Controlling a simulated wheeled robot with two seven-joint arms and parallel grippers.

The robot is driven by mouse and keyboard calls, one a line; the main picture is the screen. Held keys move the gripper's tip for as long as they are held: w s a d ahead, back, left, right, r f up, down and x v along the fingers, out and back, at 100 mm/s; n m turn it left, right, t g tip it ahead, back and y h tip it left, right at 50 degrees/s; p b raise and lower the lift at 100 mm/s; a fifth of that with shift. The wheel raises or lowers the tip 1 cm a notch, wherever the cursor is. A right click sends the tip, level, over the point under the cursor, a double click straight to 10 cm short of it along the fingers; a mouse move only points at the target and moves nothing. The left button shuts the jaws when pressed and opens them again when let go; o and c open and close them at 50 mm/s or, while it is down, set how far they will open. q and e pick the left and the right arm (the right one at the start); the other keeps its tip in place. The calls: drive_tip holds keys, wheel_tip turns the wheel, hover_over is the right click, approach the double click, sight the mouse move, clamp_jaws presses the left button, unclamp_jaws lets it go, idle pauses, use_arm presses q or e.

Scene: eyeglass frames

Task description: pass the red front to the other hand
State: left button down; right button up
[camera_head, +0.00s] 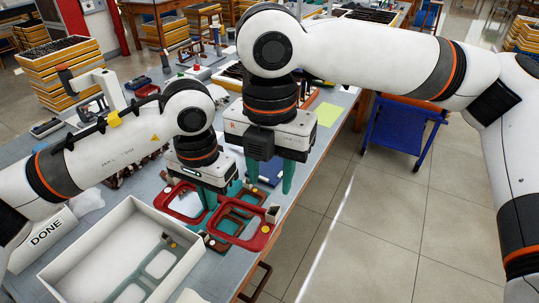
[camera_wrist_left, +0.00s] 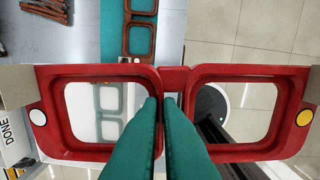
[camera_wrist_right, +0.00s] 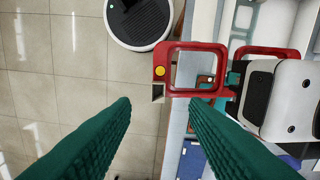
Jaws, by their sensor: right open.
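The red front (camera_head: 262,238) is an eyeglass front with two empty rims, held level above the bench edge. It fills the left wrist view (camera_wrist_left: 250,71), with a white dot at one end and a yellow dot at the other. My left gripper (camera_wrist_left: 160,101) is shut on its bridge between the rims. My right gripper (camera_head: 269,178) is open and empty, above and beyond the front in the head view. In the right wrist view, the yellow-dotted rim (camera_wrist_right: 197,46) lies ahead of the right fingertips (camera_wrist_right: 160,102), apart from them.
A white bin (camera_head: 65,268) marked DONE stands on the bench at lower left, with a pale frame inside. Teal trays with brown fronts (camera_wrist_left: 140,38) lie beneath the red front. Open floor lies right of the bench; a blue cart (camera_head: 400,125) stands further back.

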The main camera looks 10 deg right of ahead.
sight(270, 210)
wheel_tip(270, 210, down, 9)
idle(0.3)
drive_tip(key=shift+c, duration=0.2)
clamp_jaws()
use_arm(q)
drive_tip(key=c, duration=1.6)
unclamp_jaws()
drive_tip(key=shift+o, duration=0.3)
drive_tip(key=shift+d, duration=0.1)
